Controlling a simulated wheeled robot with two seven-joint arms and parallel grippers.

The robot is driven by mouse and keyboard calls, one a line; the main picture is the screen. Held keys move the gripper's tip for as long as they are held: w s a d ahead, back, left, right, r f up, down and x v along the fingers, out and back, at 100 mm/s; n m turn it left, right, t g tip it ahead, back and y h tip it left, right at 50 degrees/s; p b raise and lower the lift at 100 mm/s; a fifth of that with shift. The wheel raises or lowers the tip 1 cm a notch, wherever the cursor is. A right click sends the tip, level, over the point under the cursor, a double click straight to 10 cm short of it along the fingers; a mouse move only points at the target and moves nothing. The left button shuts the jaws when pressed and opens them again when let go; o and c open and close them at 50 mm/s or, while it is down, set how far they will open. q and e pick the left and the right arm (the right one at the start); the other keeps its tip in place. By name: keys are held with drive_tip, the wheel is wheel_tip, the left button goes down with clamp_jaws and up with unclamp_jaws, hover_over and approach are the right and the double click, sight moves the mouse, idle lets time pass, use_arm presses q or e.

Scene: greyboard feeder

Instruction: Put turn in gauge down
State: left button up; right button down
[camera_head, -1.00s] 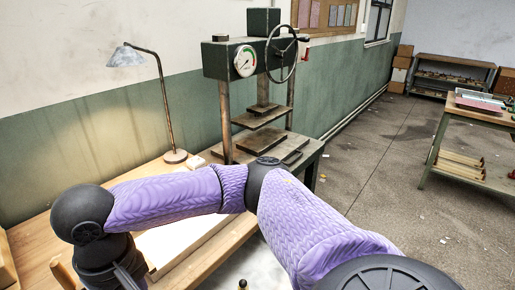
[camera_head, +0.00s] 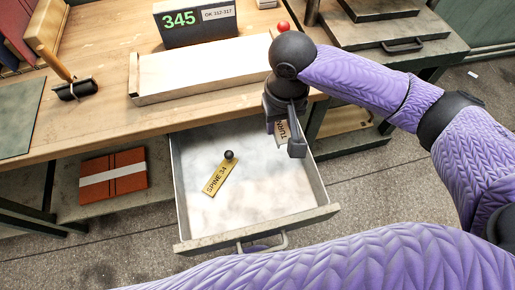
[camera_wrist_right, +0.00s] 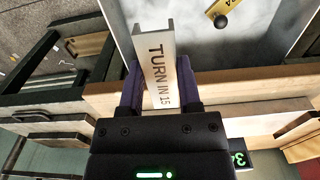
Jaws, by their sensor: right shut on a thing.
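My right gripper (camera_head: 290,140) is shut on the turn in gauge (camera_head: 282,130), a pale metal strip lettered TURN, and holds it by the right side of the open drawer (camera_head: 255,218). In the right wrist view the gauge (camera_wrist_right: 160,65) reads TURN IN 15 and stands between the two fingers (camera_wrist_right: 160,90). I cannot tell whether it touches the drawer. A brass SPINE 34 gauge (camera_head: 215,182) with a black knob lies on the drawer's pale floor; part of it shows in the right wrist view (camera_wrist_right: 218,8). My left gripper is out of view.
A display (camera_head: 195,22) reading 345 stands at the back of the wooden bench (camera_head: 100,115), behind a pale board (camera_head: 200,75). A red ball (camera_head: 283,27) is near the press base. An orange book (camera_head: 113,175) lies left of the drawer. The drawer's front floor is clear.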

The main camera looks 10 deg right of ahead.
sight(274, 167)
wheel_tip(274, 167, down, 18)
drive_tip(key=b, duration=0.9)
drive_tip(key=shift+f, duration=0.2)
drive_tip(key=shift+r, duration=0.2)
drive_tip(key=shift+c, duration=2)
unclamp_jaws()
drive_tip(key=shift+f, duration=0.1)
drive_tip(key=shift+o, duration=0.6)
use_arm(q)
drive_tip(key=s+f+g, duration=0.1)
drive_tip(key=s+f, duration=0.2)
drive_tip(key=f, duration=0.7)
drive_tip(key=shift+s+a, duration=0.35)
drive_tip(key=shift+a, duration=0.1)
